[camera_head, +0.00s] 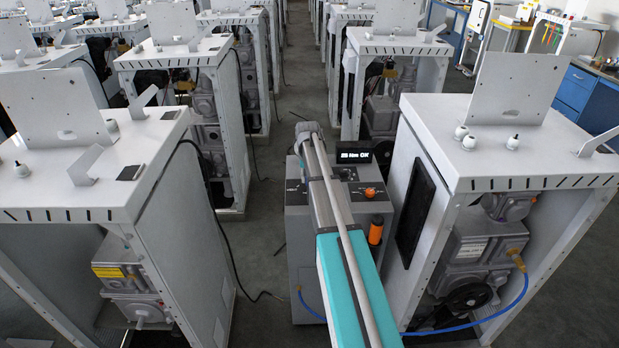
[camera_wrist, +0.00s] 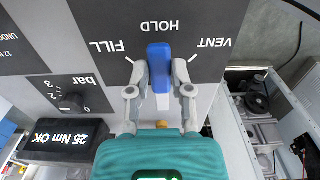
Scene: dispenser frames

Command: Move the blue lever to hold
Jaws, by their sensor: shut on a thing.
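In the wrist view the blue lever (camera_wrist: 159,66) stands upright in the picture. Its top end points at the word HOLD (camera_wrist: 160,27), between FILL (camera_wrist: 107,46) on the left and VENT (camera_wrist: 214,43) on the right; the lettering appears upside down. My gripper (camera_wrist: 160,72) has one grey finger on each side of the lever and is shut on it. In the head view my arm reaches over a grey cabinet (camera_head: 295,240), and the lever cannot be seen there.
A pressure knob (camera_wrist: 70,102) marked in bar and a display (camera_wrist: 62,140) reading 25 Nm OK are left of my gripper in the wrist view. An orange knob (camera_head: 370,192) is on the cabinet. White dispenser frames (camera_head: 520,150) stand close on both sides.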

